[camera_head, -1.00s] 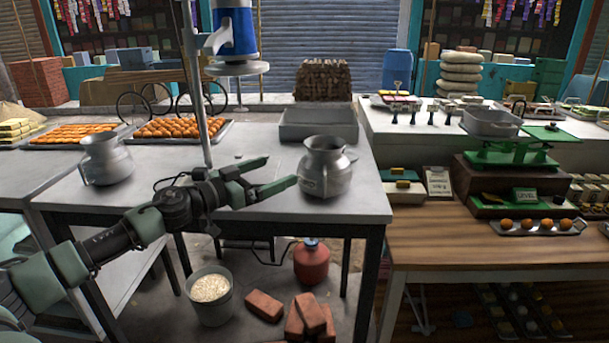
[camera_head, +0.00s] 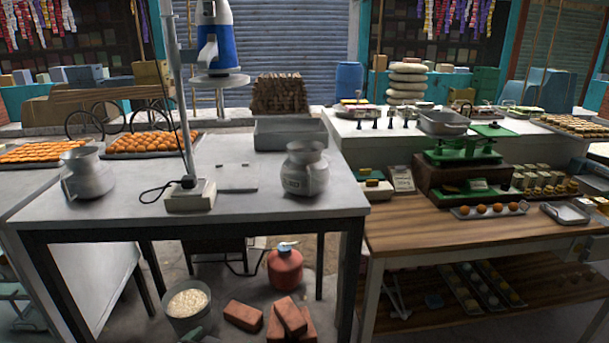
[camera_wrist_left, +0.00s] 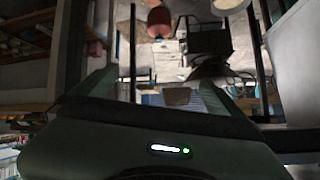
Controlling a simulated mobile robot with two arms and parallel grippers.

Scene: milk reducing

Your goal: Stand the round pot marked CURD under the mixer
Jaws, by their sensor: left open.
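A round metal pot (camera_head: 305,168) with a small dark label stands upright on the grey table, right of the mixer's base; I cannot read the label surely. A second metal pot (camera_head: 88,177) stands at the table's left. The mixer (camera_head: 215,42) is a blue and white unit on a pole above the table, with a grey base (camera_head: 190,196). The pot is to the right, apart from it. My left gripper is low, mostly outside the head view. In the left wrist view my left gripper (camera_wrist_left: 155,92) is open and empty, away from the pot. My right gripper is not seen.
A shallow grey tray (camera_head: 290,134) stands behind the pot. A flat plate lies between mixer base and pot. Below the table are a bucket (camera_head: 187,306), a red gas cylinder (camera_head: 285,268) and bricks (camera_head: 290,316). A wooden counter (camera_head: 420,230) with goods is at right.

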